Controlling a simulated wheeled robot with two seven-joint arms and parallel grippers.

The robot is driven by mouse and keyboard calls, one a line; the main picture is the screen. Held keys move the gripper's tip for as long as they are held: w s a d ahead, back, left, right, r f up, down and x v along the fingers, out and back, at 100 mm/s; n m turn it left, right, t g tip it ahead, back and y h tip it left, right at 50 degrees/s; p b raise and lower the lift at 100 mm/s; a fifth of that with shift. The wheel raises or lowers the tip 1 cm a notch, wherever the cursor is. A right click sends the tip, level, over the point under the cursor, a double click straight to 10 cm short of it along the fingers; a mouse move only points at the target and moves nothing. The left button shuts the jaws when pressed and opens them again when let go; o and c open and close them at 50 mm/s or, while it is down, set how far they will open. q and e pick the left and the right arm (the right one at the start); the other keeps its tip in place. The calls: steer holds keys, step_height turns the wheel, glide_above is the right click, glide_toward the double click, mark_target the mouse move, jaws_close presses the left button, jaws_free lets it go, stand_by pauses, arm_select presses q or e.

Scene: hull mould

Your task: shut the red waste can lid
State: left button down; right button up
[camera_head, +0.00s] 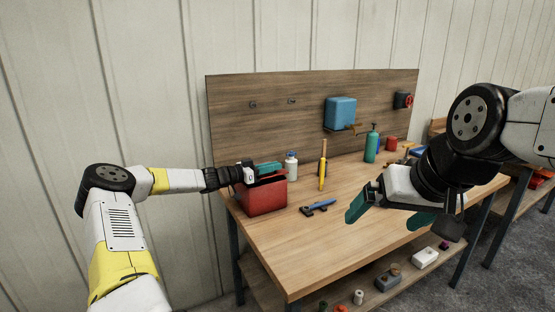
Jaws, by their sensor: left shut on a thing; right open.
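The red waste can (264,197) stands on the left end of the wooden workbench. A dark gap shows along its top, so its lid seems not flat on the rim; the lid is mostly hidden behind my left gripper. My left gripper (268,167) is at the top of the can, its teal fingers shut on the lid as far as I can tell. My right gripper (388,208) is open and empty, above the right front of the bench and well away from the can.
A white bottle (291,165), a yellow-handled tool (323,170) and a blue-and-black tool (319,206) are right of the can. A green bottle (372,144) stands farther back. A blue box (340,112) hangs on the back board. The front middle of the bench (290,250) is clear.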

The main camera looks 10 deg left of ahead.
arm_select(q)
steer(key=shift+s+d+f+m, duration=0.1)
steer(key=shift+s+f+m, duration=0.05)
steer(key=shift+f+m, duration=0.35)
steer(key=shift+s+f+m, duration=0.1)
steer(key=shift+f+m, duration=0.3)
steer(key=shift+f, duration=0.3)
steer(key=c, duration=1.5)
jaws_free()
steer(key=v, duration=0.7)
steer(key=shift+s+a, duration=0.25)
steer(key=shift+a, duration=0.1)
steer(key=shift+a, duration=0.1)
